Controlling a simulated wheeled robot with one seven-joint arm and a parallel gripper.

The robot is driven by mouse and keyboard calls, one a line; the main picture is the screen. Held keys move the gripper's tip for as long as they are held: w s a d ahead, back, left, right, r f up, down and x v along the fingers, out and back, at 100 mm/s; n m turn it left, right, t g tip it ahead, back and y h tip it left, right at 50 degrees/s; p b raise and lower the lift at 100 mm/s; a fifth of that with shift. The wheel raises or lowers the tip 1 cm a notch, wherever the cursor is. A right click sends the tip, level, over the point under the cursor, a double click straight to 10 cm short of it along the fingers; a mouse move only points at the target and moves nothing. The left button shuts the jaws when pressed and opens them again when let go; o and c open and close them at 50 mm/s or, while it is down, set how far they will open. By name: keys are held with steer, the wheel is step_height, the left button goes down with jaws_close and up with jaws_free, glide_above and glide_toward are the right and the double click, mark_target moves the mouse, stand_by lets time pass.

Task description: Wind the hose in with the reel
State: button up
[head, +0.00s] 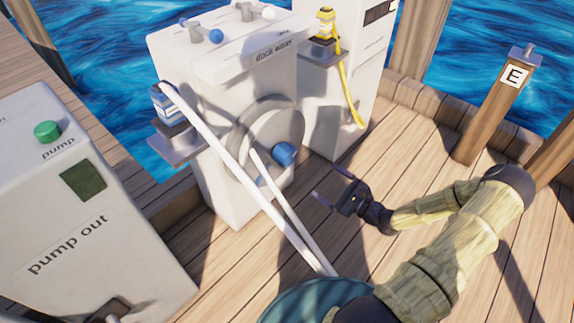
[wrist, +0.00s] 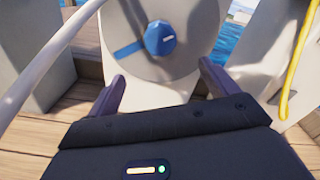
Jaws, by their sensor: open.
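The reel (head: 268,135) is a grey disc on the front of the white "dock water" pedestal (head: 222,75). Its blue crank knob (head: 285,154) sits at the disc's lower right, and in the wrist view the knob (wrist: 160,38) shows on a blue arm (wrist: 130,50). The white hose (head: 225,150) runs from a blue-and-white holder at the pedestal's left down to the bottom of the head view. A second white strand (head: 285,205) comes down from the reel. My gripper (head: 331,185) is open and empty, apart from the knob, which shows beyond and between the fingers (wrist: 160,76).
A "pump out" pedestal (head: 70,245) stands at the left. A white pedestal with a yellow cable (head: 345,75) stands behind at right, and a post marked E (head: 495,105) further right. Deck is open around my gripper. The hose crosses left of it.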

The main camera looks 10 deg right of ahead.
mark_target(291, 159)
stand_by(0.3)
steer(key=b+x, duration=0.6)
steer(key=x, duration=1)
steer(key=shift+w+a+f+b, duration=0.15)
steer(key=shift+w+b, duration=0.05)
steer(key=shift+b, duration=0.1)
steer(key=shift+w+a, duration=0.3)
steer(key=shift+w, duration=0.1)
steer(key=shift+c, duration=0.3)
steer(key=c, duration=0.9)
